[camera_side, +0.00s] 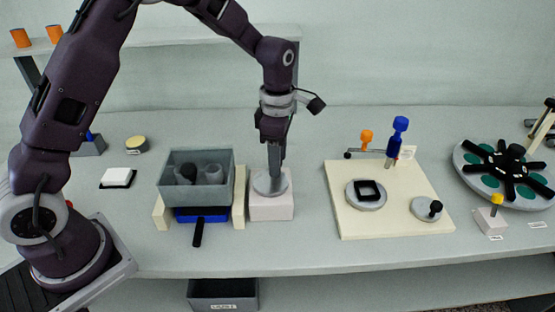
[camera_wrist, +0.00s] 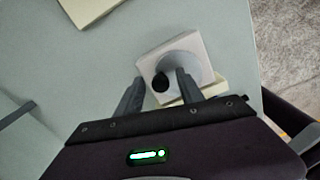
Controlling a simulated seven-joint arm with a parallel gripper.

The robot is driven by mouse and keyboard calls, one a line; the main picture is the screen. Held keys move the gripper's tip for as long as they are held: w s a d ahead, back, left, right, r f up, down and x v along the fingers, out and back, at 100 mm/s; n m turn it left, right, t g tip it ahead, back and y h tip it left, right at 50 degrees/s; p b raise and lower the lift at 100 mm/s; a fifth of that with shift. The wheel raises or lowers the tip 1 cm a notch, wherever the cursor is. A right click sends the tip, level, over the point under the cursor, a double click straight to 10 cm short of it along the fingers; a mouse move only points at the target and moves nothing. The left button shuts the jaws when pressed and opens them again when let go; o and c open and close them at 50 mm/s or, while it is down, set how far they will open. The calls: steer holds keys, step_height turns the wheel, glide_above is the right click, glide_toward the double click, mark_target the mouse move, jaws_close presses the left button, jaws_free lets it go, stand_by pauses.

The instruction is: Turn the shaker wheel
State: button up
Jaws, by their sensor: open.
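A flat grey wheel (camera_side: 263,184) lies on a white block (camera_side: 271,208) just right of the grey shaker box (camera_side: 196,190); I take it to be the shaker wheel. In the wrist view the wheel (camera_wrist: 187,63) carries a black knob (camera_wrist: 160,83) near its rim. My gripper (camera_side: 274,172) points down over the wheel, its fingers hiding the knob in the side view. In the wrist view my gripper (camera_wrist: 159,77) is open, with a finger on each side of the knob. I cannot tell whether either finger touches it.
The shaker box holds dark, rounded vessels, above a blue tray (camera_side: 201,214) with a black handle; cream side walls flank it closely. A cream board (camera_side: 380,222) with knobs and discs lies to the right, and a round carousel (camera_side: 481,172) beyond. The bench front between is clear.

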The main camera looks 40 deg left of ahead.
steer(key=shift+f, duration=0.4)
steer(key=shift+c, duration=0.5)
